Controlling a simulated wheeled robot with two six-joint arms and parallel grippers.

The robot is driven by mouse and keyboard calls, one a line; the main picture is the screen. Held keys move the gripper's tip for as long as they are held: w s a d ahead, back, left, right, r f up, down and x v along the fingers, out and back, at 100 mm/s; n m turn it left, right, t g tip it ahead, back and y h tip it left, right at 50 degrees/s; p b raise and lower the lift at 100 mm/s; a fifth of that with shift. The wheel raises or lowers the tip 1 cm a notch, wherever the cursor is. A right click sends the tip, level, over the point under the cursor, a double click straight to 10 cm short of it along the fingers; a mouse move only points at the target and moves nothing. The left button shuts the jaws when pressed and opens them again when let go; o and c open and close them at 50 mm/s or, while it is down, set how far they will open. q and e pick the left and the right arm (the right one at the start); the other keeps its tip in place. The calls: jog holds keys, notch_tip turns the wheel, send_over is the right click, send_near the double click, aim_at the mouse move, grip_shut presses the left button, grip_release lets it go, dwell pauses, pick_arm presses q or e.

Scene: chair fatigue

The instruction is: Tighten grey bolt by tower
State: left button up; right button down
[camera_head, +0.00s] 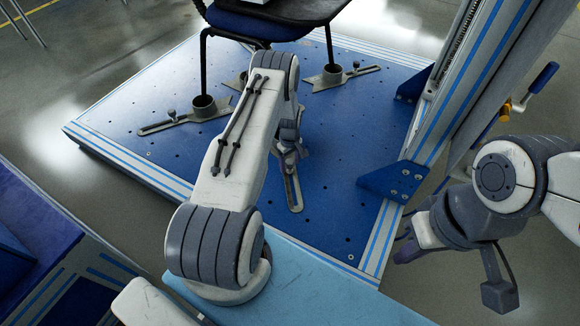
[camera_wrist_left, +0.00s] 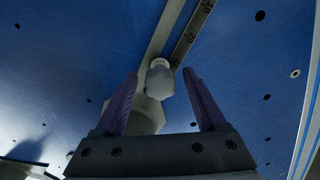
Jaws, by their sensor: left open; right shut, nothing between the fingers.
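The grey bolt (camera_wrist_left: 160,84) has a pale rounded head. In the left wrist view it lies between the two purple fingers of my left gripper (camera_wrist_left: 160,75), which are open with a gap on each side. In the head view my left gripper (camera_head: 290,152) is down at a slotted grey clamp bar (camera_head: 294,190) near the tower (camera_head: 468,85), and it hides the bolt. The clamp bar (camera_wrist_left: 168,28) runs up past the bolt in the wrist view. My right gripper (camera_head: 408,250) is shut and empty, off the platform's right side.
A chair (camera_head: 255,24) stands on the blue platform (camera_head: 150,165), its legs in cups with other clamp bars (camera_head: 345,77) and bolts. A blue bracket (camera_head: 393,181) joins the tower to the platform. A blue-handled crank (camera_head: 543,78) sits right of the tower.

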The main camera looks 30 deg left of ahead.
pick_arm(q)
jog(key=shift+n, duration=0.3)
jog(key=n, duration=0.4)
dwell(0.3)
jog(key=shift+n, duration=2)
jog(key=n, duration=0.4)
